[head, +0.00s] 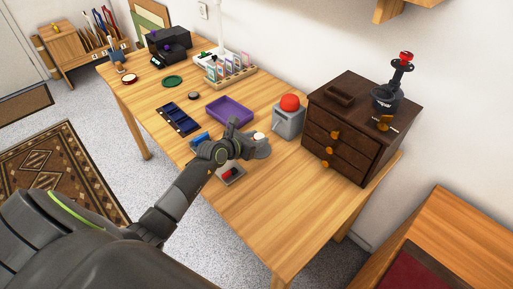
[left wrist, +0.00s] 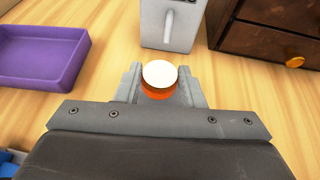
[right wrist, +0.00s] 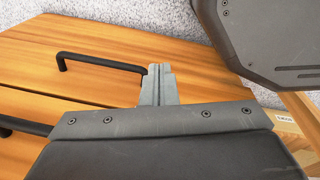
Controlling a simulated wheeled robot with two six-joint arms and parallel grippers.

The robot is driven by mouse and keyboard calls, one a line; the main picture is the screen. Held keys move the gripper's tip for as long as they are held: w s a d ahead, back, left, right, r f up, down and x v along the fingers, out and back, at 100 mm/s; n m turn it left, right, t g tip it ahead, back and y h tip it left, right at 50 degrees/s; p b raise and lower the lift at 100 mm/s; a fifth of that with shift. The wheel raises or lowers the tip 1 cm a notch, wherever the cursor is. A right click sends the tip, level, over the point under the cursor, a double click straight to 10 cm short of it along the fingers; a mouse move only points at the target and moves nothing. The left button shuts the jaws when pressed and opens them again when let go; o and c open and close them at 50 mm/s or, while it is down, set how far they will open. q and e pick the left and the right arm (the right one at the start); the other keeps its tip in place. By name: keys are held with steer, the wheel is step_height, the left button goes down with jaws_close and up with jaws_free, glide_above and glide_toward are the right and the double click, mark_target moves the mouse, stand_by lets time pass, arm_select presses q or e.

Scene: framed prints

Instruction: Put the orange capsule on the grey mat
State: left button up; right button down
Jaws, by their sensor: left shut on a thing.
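My left gripper (head: 261,144) is shut on the orange capsule (left wrist: 160,90), an orange cylinder with a white top. It also shows in the left wrist view (left wrist: 160,82), one finger on each side of the capsule. The capsule's white top (head: 259,136) shows in the head view. A small grey mat (head: 238,177) lies on the table just below the left gripper in the picture, partly hidden by my arm, with a red and black thing (head: 230,173) on it. My right gripper (right wrist: 158,72) has its fingers together and empty, over a wooden surface with a black handle.
A purple tray (head: 230,110), a grey box with a red dome (head: 289,115) and a dark drawer cabinet (head: 345,125) stand behind the left gripper. The table's front right part (head: 280,210) is clear.

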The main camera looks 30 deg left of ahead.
arm_select(q)
steer(key=shift+f+b, duration=0.45)
steer(key=shift+f, duration=1.45)
steer(key=shift+f, duration=0.15)
steer(key=o, duration=1)
steer(key=shift+s+r, duration=0.15)
steer(key=shift+r, duration=0.1)
steer(key=p+v, duration=0.1)
steer(key=v, duration=1)
steer(key=shift+s+r+p, duration=0.2)
steer(key=shift+s+p, duration=0.1)
